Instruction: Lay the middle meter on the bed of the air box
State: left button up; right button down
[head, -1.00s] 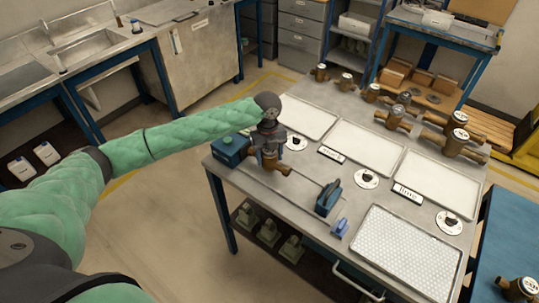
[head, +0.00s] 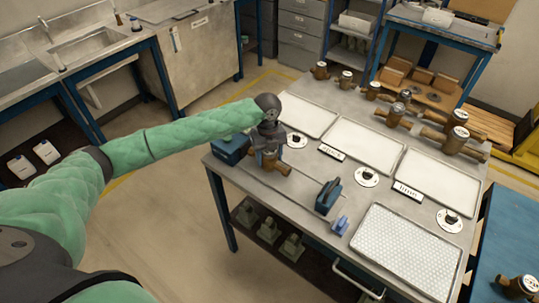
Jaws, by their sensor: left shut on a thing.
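My left gripper (head: 270,142) points down at the left end of the steel bench, shut on a brass meter (head: 271,164). I take this to be the middle meter; its upper part is partly hidden by the fingers. The meter is at the right side of a teal box (head: 230,149), over or on the bench strip between that box and a teal clamp block (head: 328,196). I take these to be parts of the air box. I cannot tell whether the meter touches the bed. My right gripper is out of view.
Several brass meters, one of them here (head: 457,141), stand along the bench's back edge. White trays (head: 362,145) fill the middle. A honeycomb-patterned tray (head: 405,255) lies at the front right. A small blue block (head: 340,226) is near the clamp. Another meter (head: 523,287) is on a blue surface.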

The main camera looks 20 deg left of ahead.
pick_arm(q)
jog(key=shift+f, duration=0.2)
jog(key=o, duration=1.3)
jog(key=shift+c, duration=0.2)
jog(key=o, duration=0.3)
jog(key=shift+o, duration=0.2)
jog(key=o, duration=0.4)
jog(key=shift+f, duration=0.1)
jog(key=shift+r+p, duration=0.9)
jog(key=shift+r, duration=0.35)
jog(key=shift+r+p, duration=0.9)
jog(key=shift+r, duration=0.25)
jog(key=shift+r+p, duration=0.65)
jog(key=shift+r, duration=0.55)
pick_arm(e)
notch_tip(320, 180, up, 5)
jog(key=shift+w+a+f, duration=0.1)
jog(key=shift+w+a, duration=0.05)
